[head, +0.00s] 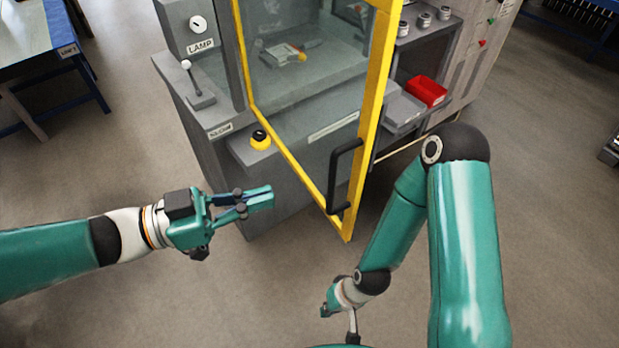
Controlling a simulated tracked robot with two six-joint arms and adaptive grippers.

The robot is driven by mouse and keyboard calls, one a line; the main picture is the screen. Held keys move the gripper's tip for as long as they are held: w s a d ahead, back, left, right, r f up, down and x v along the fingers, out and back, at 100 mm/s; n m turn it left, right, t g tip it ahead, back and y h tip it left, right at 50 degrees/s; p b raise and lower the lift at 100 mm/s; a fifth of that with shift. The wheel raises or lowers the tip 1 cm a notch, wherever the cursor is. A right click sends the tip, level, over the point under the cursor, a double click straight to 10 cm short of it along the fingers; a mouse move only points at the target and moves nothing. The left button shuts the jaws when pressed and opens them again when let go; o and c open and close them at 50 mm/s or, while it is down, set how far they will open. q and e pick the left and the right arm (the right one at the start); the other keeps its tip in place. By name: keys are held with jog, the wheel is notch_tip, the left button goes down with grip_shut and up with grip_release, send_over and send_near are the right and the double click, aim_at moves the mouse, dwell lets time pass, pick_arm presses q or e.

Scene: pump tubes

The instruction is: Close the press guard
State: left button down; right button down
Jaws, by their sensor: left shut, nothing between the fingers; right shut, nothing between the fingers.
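The press guard (372,105) is a clear panel in a yellow frame. It stands open, hinged at its left edge, with its free right edge swung out toward me. A black handle (334,180) is on the free edge. My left gripper (270,196) is shut and empty, left of the handle and apart from the guard. My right gripper (327,307) is low in the view, below the guard's bottom corner and apart from it. It shows small and only in part; it looks shut and empty.
The grey press cabinet (205,150) has a lamp box (195,25), a small lever (194,80) and a yellow-black button (260,139). A red bin (427,91) sits on the right-hand shelf. A blue table (40,55) stands at far left. Floor in front is clear.

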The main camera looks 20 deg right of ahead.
pick_arm(q)
jog(key=d+p, duration=0.1)
jog(key=d, duration=0.7)
jog(key=shift+w+d+p, duration=0.2)
jog(key=shift+p, duration=0.15)
